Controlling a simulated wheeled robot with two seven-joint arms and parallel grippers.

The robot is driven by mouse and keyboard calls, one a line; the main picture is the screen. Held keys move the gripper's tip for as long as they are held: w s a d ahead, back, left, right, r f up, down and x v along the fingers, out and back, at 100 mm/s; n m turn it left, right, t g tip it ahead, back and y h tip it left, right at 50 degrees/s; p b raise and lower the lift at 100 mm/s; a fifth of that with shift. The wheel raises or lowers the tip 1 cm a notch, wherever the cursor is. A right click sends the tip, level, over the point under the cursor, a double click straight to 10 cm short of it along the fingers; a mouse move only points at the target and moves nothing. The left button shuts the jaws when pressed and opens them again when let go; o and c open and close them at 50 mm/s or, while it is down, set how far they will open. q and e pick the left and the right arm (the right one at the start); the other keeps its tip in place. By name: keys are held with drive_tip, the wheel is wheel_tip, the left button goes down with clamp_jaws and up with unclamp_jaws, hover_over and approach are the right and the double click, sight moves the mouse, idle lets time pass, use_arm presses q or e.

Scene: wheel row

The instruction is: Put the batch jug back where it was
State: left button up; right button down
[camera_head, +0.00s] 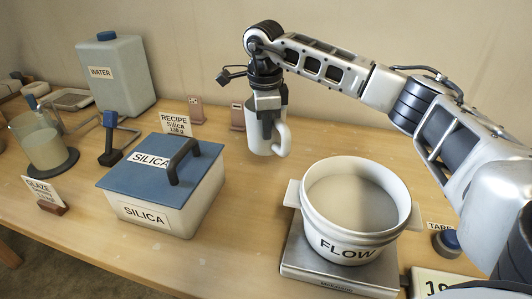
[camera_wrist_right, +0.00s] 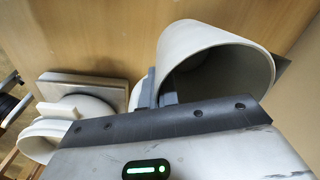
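The batch jug is the white jug (camera_head: 258,140) with a handle on its right side, near the back middle of the table. My right gripper (camera_head: 268,108) comes down over its top and is shut on it; the fingertips are partly hidden. The jug looks upright and empty in the head view; I cannot tell its exact height over the table. In the right wrist view the jug's open mouth (camera_wrist_right: 222,62) faces the camera, with a finger (camera_wrist_right: 166,90) against its side. My left gripper is not in view.
A white FLOW pot (camera_head: 350,215) stands on a scale (camera_head: 335,275) at front right. A blue-lidded SILICA box (camera_head: 160,185) stands left of the jug. A WATER container (camera_head: 117,75), glaze vessel (camera_head: 45,145) and recipe card (camera_head: 176,124) are farther left. Bare wood lies between box and pot.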

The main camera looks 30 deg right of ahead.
sight(266, 155)
drive_tip(key=shift+f, duration=2.75)
drive_tip(key=shift+f, duration=0.2)
drive_tip(key=c, duration=1.7)
unclamp_jaws()
drive_tip(key=r, duration=1.2)
drive_tip(key=shift+s+a+r, duration=0.2)
drive_tip(key=shift+a, duration=0.1)
